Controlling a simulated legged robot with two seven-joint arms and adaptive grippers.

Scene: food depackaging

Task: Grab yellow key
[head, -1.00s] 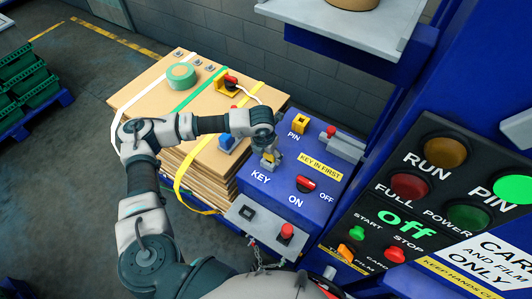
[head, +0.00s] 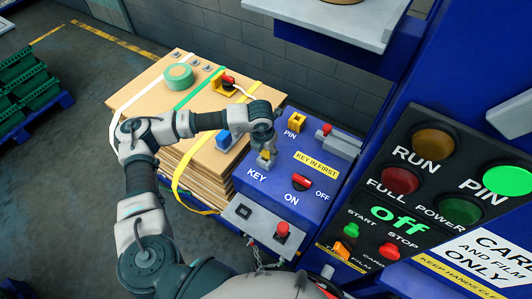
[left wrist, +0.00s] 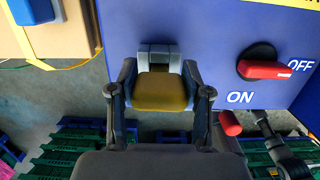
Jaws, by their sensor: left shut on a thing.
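The yellow key (left wrist: 160,92) is between the two fingers of my left gripper (left wrist: 160,98) in the left wrist view. In the head view my left gripper (head: 265,158) is over the blue control box, just above the KEY label, and a bit of the yellow key (head: 266,154) shows at its fingertips. The gripper is shut on the key. A grey piece (left wrist: 158,55) lies just beyond the key; whether the key sits in a slot there I cannot tell. My right gripper is not in view.
The blue control box (head: 318,209) carries a red ON/OFF switch (head: 302,182) and a yellow block (head: 297,122) by the PIN label. A cardboard stack (head: 131,98) with green tape (head: 178,77) stands at left. The indicator panel (head: 393,153) rises at right.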

